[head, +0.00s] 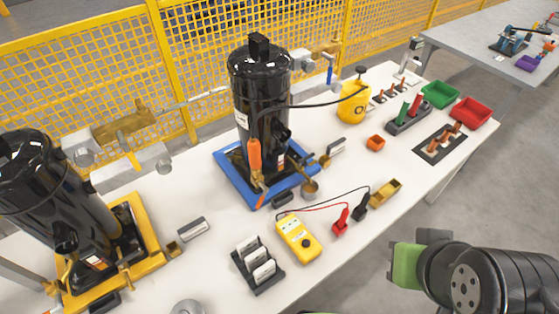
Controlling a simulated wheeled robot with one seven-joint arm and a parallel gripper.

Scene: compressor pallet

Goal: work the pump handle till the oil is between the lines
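A yellow oil jug (353,104) stands at the back of the white table, right of the black compressor. A dark pump handle (361,71) shows on its top. A thin black hose runs left from the jug's top to the tall black compressor (262,95), which sits upright on a blue base (229,177). I cannot make out an oil level or its lines at this size. My gripper (405,265) is at the lower right, beyond the table's front edge and well apart from the jug. Its green finger pad shows, but the opening is not clear.
A second black compressor (50,200) on a yellow base stands left. A yellow meter (298,237) with red and black clips lies in front. Green (439,95) and red (472,113) bins stand right. A yellow mesh fence (75,75) runs behind; open floor lies right.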

